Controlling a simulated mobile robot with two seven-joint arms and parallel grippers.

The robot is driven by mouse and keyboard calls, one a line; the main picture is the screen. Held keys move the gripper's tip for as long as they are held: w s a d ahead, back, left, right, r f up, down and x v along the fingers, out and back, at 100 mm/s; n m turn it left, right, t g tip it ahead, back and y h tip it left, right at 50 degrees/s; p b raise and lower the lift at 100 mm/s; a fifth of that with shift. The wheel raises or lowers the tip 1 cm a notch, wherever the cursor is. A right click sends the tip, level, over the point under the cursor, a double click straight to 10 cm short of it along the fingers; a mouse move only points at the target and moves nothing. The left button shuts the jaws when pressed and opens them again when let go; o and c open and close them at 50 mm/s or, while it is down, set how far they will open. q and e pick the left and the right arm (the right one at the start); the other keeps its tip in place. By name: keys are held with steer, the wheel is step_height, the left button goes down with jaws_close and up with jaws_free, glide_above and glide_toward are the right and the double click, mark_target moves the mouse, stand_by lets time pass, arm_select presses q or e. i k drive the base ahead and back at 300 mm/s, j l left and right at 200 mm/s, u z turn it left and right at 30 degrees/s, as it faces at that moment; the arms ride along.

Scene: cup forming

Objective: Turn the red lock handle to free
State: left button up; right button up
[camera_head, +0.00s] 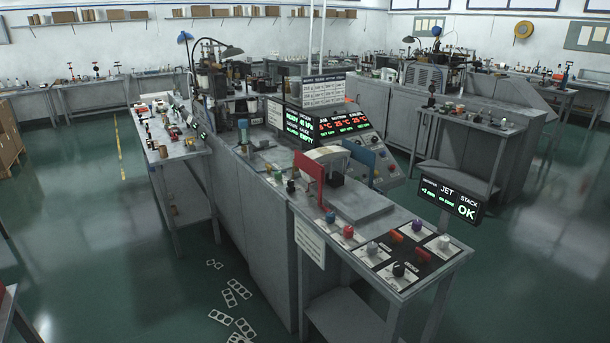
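Several red parts show on the near workbench (440,262) in the head view. A tall red upright plate or lever (308,179) stands at the bench's left end, beside a grey block. A small red knob (347,231) sits on the front-left edge. A small red handle-like piece (422,254) lies on the dark panel at right. I cannot tell which of these is the lock handle, or its turned position. Neither of my grippers is in view.
Other knobs, including a black one (398,269), surround these parts. A "JET STACK OK" display (449,198) stands at the bench's right rear. A control console (366,149) stands behind. Flat cut-out strips (237,290) lie on the green floor at left, with open floor at right.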

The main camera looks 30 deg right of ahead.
mark_target(423, 255)
steer(key=z, duration=1.8)
steer(key=i+j+u, duration=0.1)
steer(key=j, duration=0.2)
